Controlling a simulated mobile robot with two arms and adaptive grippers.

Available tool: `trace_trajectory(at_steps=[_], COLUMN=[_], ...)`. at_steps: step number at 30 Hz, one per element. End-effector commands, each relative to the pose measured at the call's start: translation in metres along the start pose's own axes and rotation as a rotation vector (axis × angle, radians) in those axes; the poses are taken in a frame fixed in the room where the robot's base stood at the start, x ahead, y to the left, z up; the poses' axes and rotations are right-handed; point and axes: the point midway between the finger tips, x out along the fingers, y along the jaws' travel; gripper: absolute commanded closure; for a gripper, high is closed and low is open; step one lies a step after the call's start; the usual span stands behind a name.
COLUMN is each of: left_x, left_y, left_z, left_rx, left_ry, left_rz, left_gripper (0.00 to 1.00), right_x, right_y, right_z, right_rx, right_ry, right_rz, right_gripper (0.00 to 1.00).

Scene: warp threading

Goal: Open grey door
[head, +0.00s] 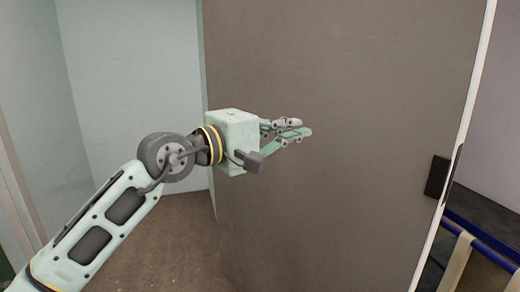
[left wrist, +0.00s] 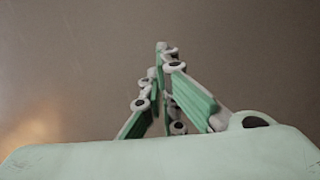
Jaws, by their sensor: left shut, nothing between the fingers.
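The grey-brown door (head: 350,180) fills the middle and right of the head view and stands at an angle, with a gap on its left side showing pale walls and floor. A dark fitting (head: 437,177) sits near its right edge. My left gripper (head: 304,128) is in front of the door's left half, pointing right, shut and empty. In the left wrist view my gripper's fingers (left wrist: 163,50) meet at the tips, with the door's plain brown surface (left wrist: 260,60) behind them. I cannot tell whether they touch it. My right gripper is not in view.
Pale walls (head: 130,90) stand to the left, with brown floor (head: 185,240) below them. Right of the door's pale edge (head: 470,95) are a blue bar (head: 485,238) and beige straps (head: 455,265). The floor left of the door looks clear.

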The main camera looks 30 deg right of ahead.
Motion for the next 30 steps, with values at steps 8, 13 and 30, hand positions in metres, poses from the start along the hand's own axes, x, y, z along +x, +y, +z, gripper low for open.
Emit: trace_trajectory(at_steps=[8, 13, 30], left_x=[-0.038, -0.060, -0.084], left_y=[-0.001, -0.001, 0.000], left_z=[0.025, 0.046, 0.071], left_rx=[0.005, 0.003, -0.048], left_ry=[-0.001, -0.002, -0.021], left_rz=[0.000, -0.001, 0.024], left_gripper=[1.00, 1.00, 1.00], right_x=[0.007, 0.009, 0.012], right_y=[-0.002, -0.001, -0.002], right_z=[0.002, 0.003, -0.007], right_rx=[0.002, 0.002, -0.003], right_ry=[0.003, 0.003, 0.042], right_rz=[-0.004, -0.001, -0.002], right_gripper=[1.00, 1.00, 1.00])
